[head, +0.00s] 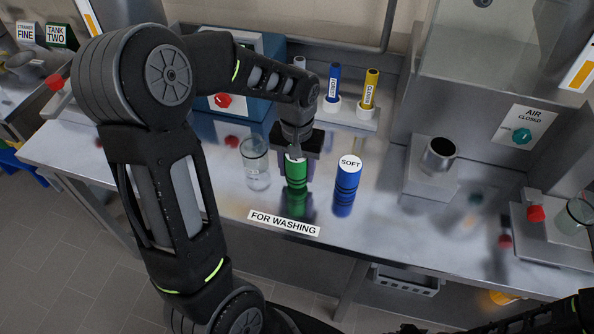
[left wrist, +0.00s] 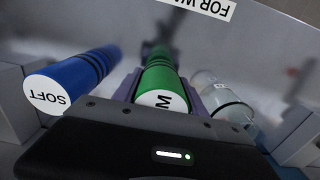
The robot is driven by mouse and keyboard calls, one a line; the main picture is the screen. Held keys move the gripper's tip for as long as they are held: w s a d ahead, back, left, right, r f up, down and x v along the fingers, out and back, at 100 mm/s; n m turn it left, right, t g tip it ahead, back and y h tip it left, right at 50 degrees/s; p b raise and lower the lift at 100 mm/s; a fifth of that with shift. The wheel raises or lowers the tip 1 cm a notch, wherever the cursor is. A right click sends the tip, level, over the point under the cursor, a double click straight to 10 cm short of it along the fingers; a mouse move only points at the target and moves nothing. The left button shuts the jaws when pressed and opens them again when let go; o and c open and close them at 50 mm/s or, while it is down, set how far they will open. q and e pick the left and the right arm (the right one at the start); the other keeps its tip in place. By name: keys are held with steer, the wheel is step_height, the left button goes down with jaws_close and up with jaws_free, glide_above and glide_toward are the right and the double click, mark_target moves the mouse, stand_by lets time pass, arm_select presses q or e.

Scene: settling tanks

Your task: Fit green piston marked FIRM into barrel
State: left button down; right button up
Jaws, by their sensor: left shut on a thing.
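The green piston (head: 296,173) stands upright at the bench's middle, with dark rings near its lower end. Its white cap is partly covered; in the left wrist view the cap of the green piston (left wrist: 160,100) shows only an "M". My left gripper (head: 297,160) comes from above and is shut on it, with purple finger pads on both sides. I cannot tell whether its foot touches the bench. An open metal barrel (head: 438,154) sits on a grey block at the right. My right gripper is not in view.
A blue piston marked SOFT (head: 348,177) stands close to the right and a clear glass cylinder (head: 256,165) close to the left. A FOR WASHING label (head: 284,223) lies in front. Blue and yellow tubes stand behind. An AIR CLOSED panel (head: 529,130) is behind the barrel.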

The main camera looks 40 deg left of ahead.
arm_select(q)
steer(key=shift+f, duration=0.65)
steer(key=shift+f, duration=0.25)
steer(key=c, duration=0.6)
jaws_free()
steer(key=shift+r, duration=0.1)
steer(key=shift+c, duration=0.2)
steer(key=shift+r, duration=0.15)
step_height(320, 180, up, 12)
steer(key=shift+r+b, duration=0.1)
steer(key=shift+b, duration=0.65)
steer(key=shift+o, duration=0.4)
